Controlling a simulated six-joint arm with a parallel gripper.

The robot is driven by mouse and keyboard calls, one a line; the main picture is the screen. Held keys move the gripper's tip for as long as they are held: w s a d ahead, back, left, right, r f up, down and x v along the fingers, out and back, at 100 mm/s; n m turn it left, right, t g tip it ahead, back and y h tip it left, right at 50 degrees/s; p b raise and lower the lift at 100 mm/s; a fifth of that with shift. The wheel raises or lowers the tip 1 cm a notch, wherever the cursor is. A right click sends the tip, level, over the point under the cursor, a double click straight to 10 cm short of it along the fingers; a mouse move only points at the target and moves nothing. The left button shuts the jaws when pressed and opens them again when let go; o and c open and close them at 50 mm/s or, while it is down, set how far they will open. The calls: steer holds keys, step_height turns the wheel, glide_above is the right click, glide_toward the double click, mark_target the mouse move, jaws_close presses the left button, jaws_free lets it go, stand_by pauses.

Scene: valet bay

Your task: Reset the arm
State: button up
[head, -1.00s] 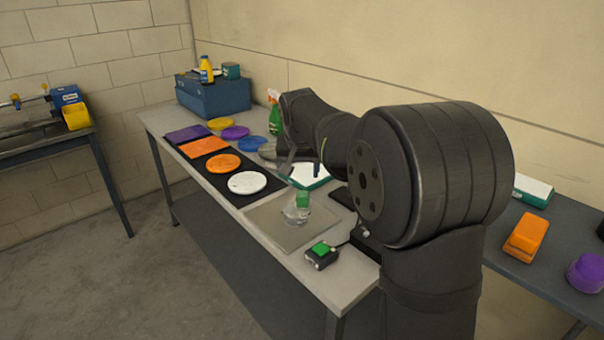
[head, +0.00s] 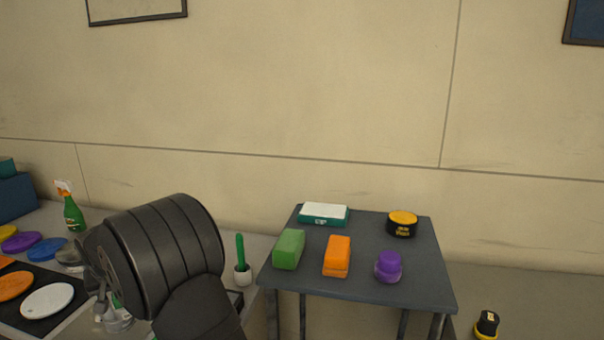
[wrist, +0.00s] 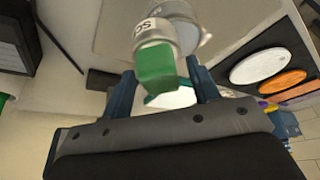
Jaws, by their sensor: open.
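My gripper (wrist: 161,82) is open in the wrist view, with one blue finger on each side of a green block-like piece (wrist: 156,68). The green piece overlaps a pale, lettered jar (wrist: 162,30); I cannot tell whether the fingers touch either. In the head view the jar (head: 118,323) is partly visible at the lower left beside my dark arm, which hides most of the gripper and the bench there.
White (head: 48,301) and orange (head: 14,286) discs lie left of my arm. A grey table (head: 370,268) holds a green block (head: 289,248), orange block (head: 337,256), purple knob (head: 388,267) and yellow-topped tin (head: 402,224).

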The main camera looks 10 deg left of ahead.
steer(key=shift+r, duration=2.05)
steer(key=shift+f, duration=0.1)
